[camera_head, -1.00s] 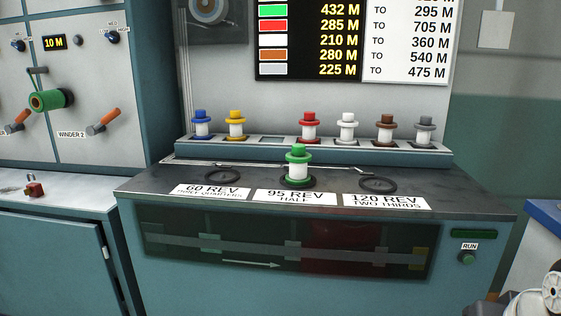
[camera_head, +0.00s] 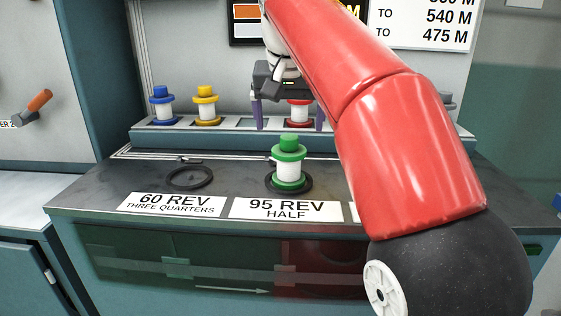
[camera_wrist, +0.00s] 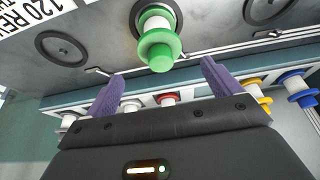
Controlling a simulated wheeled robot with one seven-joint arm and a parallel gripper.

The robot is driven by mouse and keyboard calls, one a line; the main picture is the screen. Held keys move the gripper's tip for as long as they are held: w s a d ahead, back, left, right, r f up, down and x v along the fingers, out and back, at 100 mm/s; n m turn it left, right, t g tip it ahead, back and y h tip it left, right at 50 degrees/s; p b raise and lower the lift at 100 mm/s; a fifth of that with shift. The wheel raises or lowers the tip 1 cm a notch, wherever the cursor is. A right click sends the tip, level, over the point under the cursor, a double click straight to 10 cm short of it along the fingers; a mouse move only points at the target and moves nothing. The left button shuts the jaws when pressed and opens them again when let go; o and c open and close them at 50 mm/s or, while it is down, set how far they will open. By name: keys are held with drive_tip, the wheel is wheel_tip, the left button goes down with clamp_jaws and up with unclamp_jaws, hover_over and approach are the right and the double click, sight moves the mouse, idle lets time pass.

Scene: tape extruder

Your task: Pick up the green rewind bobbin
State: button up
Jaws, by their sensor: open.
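The green bobbin (camera_head: 289,163) has a green knob, green flanges and a white core. It stands upright in the dark ring above the "95 REV HALF" label. In the wrist view the bobbin (camera_wrist: 159,40) shows at the top, ahead of the fingertips and roughly between their lines. My gripper (camera_head: 288,122) is open and empty, with purple fingers apart. In the head view it appears behind and above the green bobbin, in front of the rear rack. In the wrist view both fingers of my gripper (camera_wrist: 163,72) are clear of the bobbin.
A rear rack (camera_head: 225,139) holds blue (camera_head: 162,105), yellow (camera_head: 205,106) and red (camera_head: 299,110) bobbins, with others partly hidden by my arm. An empty ring (camera_head: 189,179) lies above the "60 REV" label (camera_head: 172,204). The counter between it and the green bobbin is clear.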

sight(289, 136)
drive_tip(key=b+x, duration=0.1)
drive_tip(key=x, duration=0.5)
drive_tip(key=shift+w, duration=0.25)
drive_tip(key=shift+c, duration=0.4)
drive_tip(key=c, duration=1.5)
